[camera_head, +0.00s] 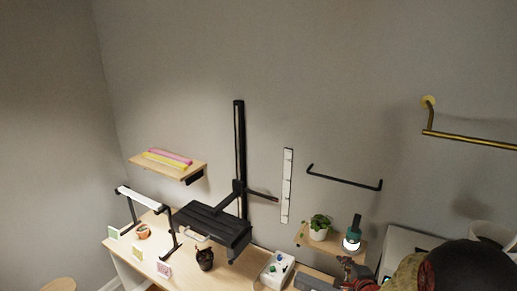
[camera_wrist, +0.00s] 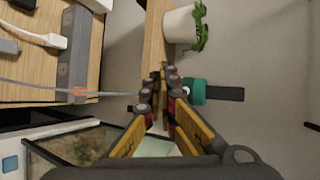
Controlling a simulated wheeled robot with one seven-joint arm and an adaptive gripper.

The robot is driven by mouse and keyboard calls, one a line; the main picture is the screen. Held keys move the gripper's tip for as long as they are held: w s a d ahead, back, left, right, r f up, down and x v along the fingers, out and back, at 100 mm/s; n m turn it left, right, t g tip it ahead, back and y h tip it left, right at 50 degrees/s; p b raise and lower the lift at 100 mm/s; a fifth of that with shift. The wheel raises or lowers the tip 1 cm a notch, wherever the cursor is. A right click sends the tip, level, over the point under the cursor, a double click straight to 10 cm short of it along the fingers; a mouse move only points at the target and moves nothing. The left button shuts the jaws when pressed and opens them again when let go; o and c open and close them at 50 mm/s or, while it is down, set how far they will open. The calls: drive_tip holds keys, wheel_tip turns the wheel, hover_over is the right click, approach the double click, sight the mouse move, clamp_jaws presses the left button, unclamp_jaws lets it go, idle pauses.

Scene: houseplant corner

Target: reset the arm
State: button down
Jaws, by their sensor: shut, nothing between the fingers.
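My gripper (camera_wrist: 163,76) shows in the wrist view with its two fingers drawn together at the tips and nothing between them. The tips are in front of a small wooden wall shelf (camera_wrist: 153,40). A white pot with a green plant (camera_wrist: 182,25) is just above and right of the tips in that view. A teal lamp-like object (camera_wrist: 194,92) is close to their right; I cannot tell the gap. In the head view the plant pot (camera_head: 318,233) and the teal object (camera_head: 354,230) stand on the shelf at the lower right.
A wooden desk (camera_head: 190,262) holds a black stand (camera_head: 212,224), a dark owl-like pot (camera_head: 205,258) and a white tray (camera_head: 277,270). The wrist view shows a grey power strip (camera_wrist: 73,50) and a glass-sided box (camera_wrist: 45,152). A black rail (camera_head: 345,179) and brass bar (camera_head: 470,138) are on the wall.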

drive_tip(key=s+d+f+n+g+h, duration=0.1)
drive_tip(key=s+f+n+g, duration=0.3)
drive_tip(key=s, duration=0.3)
drive_tip(key=s+d+f+n+g, duration=0.1)
drive_tip(key=s+f+n+g, duration=0.3)
drive_tip(key=s, duration=0.3)
drive_tip(key=s+a+r+n+y+b, duration=0.1)
drive_tip(key=s+a+r+n+b, duration=0.5)
drive_tip(key=s+a+r, duration=0.2)
drive_tip(key=s+a+r+n+b, duration=0.5)
drive_tip(key=s+a+r, duration=0.3)
drive_tip(key=s+a, duration=0.3)
drive_tip(key=shift+s+r+n+y+b, duration=0.4)
drive_tip(key=shift+s+n, duration=0.1)
drive_tip(key=shift+s, duration=0.6)
